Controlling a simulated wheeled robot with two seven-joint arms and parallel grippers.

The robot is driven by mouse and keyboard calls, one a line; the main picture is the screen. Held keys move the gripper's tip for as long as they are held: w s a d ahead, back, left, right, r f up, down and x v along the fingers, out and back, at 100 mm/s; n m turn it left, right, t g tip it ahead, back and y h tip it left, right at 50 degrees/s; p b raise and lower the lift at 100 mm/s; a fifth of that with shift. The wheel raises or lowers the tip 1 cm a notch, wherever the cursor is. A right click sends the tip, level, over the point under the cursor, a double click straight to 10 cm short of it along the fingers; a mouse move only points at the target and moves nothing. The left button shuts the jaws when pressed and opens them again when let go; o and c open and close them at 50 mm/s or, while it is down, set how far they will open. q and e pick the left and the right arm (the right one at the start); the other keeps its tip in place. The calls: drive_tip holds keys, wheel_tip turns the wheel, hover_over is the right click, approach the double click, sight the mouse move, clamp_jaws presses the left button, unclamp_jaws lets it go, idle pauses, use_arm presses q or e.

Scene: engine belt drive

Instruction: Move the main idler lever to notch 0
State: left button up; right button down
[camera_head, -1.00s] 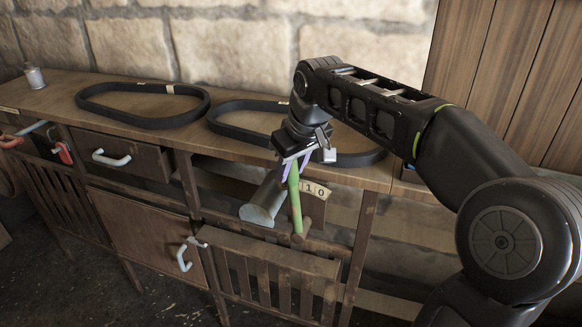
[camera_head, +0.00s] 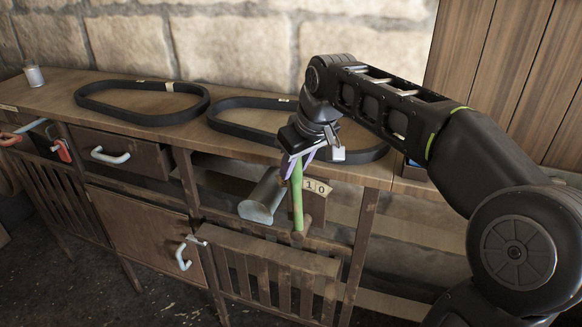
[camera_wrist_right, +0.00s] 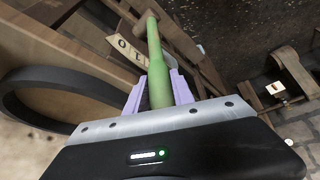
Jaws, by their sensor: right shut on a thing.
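The main idler lever (camera_head: 298,205) is a green bar standing nearly upright at the front of the bench; it also shows in the right wrist view (camera_wrist_right: 153,45). My right gripper (camera_head: 297,164) is shut on its upper end, with purple fingers on either side of the bar in the right wrist view (camera_wrist_right: 158,90). A pale number plate (camera_head: 317,188) behind the lever shows 1 and 0, with 0 at the right. The lever stands just left of the 1, and the plate's left part is hidden. My left gripper is not in view.
A grey metal cylinder (camera_head: 262,198) sticks out close to the lever's left. Black belts (camera_head: 143,121) lie on the bench top (camera_head: 60,92). A slatted panel (camera_head: 265,262) is below the lever, and a wooden cabinet (camera_head: 530,60) stands at the right.

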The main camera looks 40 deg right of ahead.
drive_tip(key=s+d+f+t+y+b, duration=0.1)
drive_tip(key=s+d+t+y+b, duration=0.1)
drive_tip(key=s+b, duration=0.4)
drive_tip(key=d+t+b, duration=0.1)
drive_tip(key=d+b, duration=0.1)
drive_tip(key=b, duration=0.1)
drive_tip(key=shift+s+d+m+t, duration=0.15)
drive_tip(key=shift+s+m+t, duration=0.05)
drive_tip(key=shift+m+t, duration=0.2)
drive_tip(key=c, duration=1.1)
unclamp_jaws()
drive_tip(key=shift+d, duration=0.1)
drive_tip(key=v, duration=0.7)
drive_tip(key=shift+s+r, duration=0.25)
drive_tip(key=shift+s, duration=0.05)
drive_tip(key=shift+d, duration=0.1)
